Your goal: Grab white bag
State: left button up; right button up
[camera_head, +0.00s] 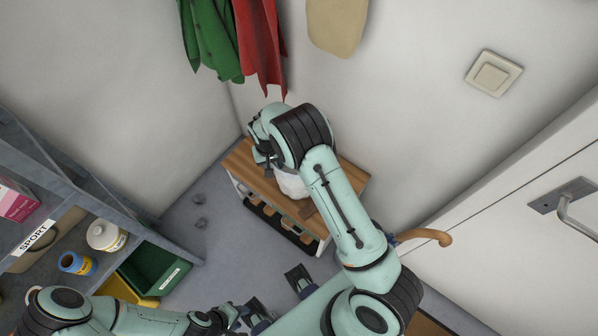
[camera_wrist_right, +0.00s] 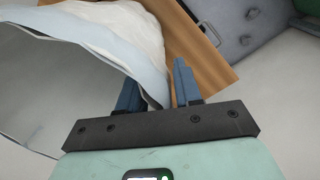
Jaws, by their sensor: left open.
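The white bag (camera_head: 292,184) sits on a small wooden-topped bench (camera_head: 350,178) in the corner, partly hidden by my right arm. My left gripper (camera_head: 246,316) is open and empty low in the picture, away from the bag.
Green (camera_head: 210,40) and red (camera_head: 260,45) garments hang above the bench. A white door (camera_head: 520,215) is at right.

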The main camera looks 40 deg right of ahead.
grip_shut()
